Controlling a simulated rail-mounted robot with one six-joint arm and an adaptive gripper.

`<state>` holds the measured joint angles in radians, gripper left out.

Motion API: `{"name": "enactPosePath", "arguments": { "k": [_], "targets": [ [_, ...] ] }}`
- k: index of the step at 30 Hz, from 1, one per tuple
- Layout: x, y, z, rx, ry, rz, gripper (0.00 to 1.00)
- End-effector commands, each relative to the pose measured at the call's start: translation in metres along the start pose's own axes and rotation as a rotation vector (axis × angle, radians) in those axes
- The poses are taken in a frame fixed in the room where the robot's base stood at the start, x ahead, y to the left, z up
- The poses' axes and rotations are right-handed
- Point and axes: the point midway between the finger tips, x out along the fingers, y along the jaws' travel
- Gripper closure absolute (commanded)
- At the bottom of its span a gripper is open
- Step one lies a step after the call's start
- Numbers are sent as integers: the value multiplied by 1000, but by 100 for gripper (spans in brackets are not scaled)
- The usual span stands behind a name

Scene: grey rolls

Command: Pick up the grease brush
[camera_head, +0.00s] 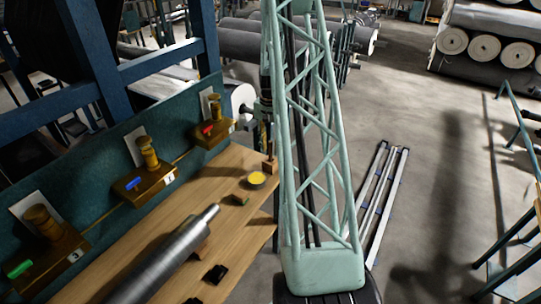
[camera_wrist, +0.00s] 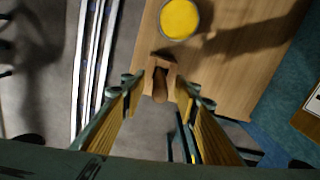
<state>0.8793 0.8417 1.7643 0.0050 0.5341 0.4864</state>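The grease brush (camera_wrist: 160,88) is a small brown wooden piece with a rounded handle pointing up toward the wrist camera. In the head view it stands at the right edge of the wooden bench (camera_head: 269,165), beside a round tin of yellow grease (camera_head: 256,179). The tin also shows at the top of the wrist view (camera_wrist: 179,18). My gripper (camera_wrist: 161,84) is open above the brush, its two fingers on either side of it. I cannot tell whether a finger touches it. In the head view my arm and its lattice partly hide the gripper.
A steel shaft (camera_head: 165,259) lies along the bench, with small dark blocks near it. Brass units with coloured handles (camera_head: 147,180) line the blue-green back panel. Long metal rails (camera_head: 381,200) lie on the floor to the right.

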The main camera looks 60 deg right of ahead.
Motion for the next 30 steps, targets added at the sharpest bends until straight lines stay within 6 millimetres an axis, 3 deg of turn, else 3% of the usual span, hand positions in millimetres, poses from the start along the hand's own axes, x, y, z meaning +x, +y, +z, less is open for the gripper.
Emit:
{"name": "enactPosePath", "arguments": {
  "k": [20, 30],
  "targets": [
    [6, 0, 0, 0, 0, 0, 72],
    [6, 0, 0, 0, 0, 0, 97]
  ]
}}
